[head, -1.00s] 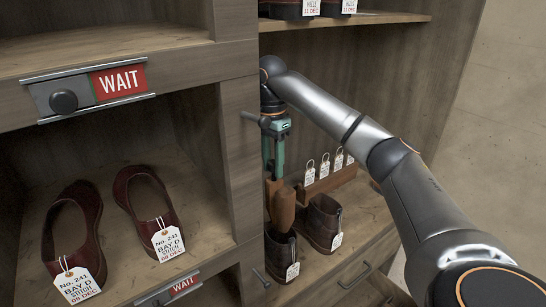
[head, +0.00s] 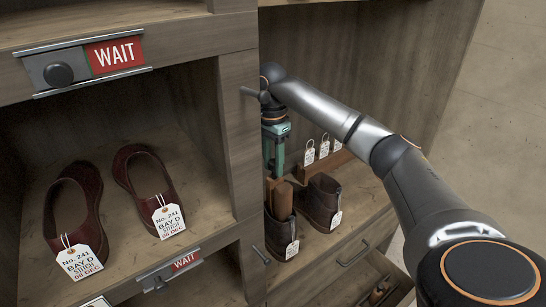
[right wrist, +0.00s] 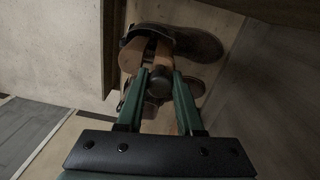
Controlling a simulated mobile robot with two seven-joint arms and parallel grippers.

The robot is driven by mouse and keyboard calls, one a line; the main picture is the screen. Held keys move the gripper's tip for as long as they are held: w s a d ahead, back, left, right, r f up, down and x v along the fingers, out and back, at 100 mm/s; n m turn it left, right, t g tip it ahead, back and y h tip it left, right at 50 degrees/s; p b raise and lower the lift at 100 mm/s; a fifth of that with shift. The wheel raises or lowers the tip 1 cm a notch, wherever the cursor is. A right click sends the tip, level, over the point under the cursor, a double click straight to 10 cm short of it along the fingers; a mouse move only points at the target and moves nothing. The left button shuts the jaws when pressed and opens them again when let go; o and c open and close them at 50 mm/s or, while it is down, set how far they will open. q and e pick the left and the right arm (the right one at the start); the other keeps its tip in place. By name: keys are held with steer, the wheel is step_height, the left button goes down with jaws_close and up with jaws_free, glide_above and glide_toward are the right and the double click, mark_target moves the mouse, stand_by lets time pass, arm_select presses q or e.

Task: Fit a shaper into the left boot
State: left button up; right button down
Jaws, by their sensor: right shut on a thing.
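Two dark brown boots stand side by side on the right shelf, each with a white tag: the left boot (head: 281,237) and the right boot (head: 323,204). My right gripper (head: 273,174) is above the left boot, pointing down. It is shut on the dark knob (right wrist: 160,82) of a brown wooden shaper (head: 282,199). The shaper's lower part is hidden inside the left boot's opening; its upper part stands out above the rim. In the right wrist view the shaper's wood (right wrist: 133,56) shows beyond the fingers. How deep it sits I cannot tell. My left gripper is not in view.
An upright cabinet panel (head: 240,160) stands close left of the left boot. Behind the boots is a wooden rack (head: 330,161) with several hanging tags. Brown shoes (head: 146,186) sit in the left bay under a red WAIT sign (head: 115,54). A drawer (head: 345,290) below stands open.

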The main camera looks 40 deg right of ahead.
steer(key=shift+s+f+b, duration=0.15)
steer(key=shift+f, duration=2.1)
steer(key=shift+s+f+b, duration=0.1)
steer(key=shift+f+b, duration=0.05)
steer(key=shift+f, duration=2.05)
steer(key=shift+c, duration=2.3)
jaws_free()
steer(key=r, duration=0.8)
steer(key=r+p, duration=0.1)
steer(key=r, duration=0.3)
steer(key=shift+w+r, duration=0.25)
steer(key=shift+r, duration=0.05)
steer(key=shift+s+f, duration=0.1)
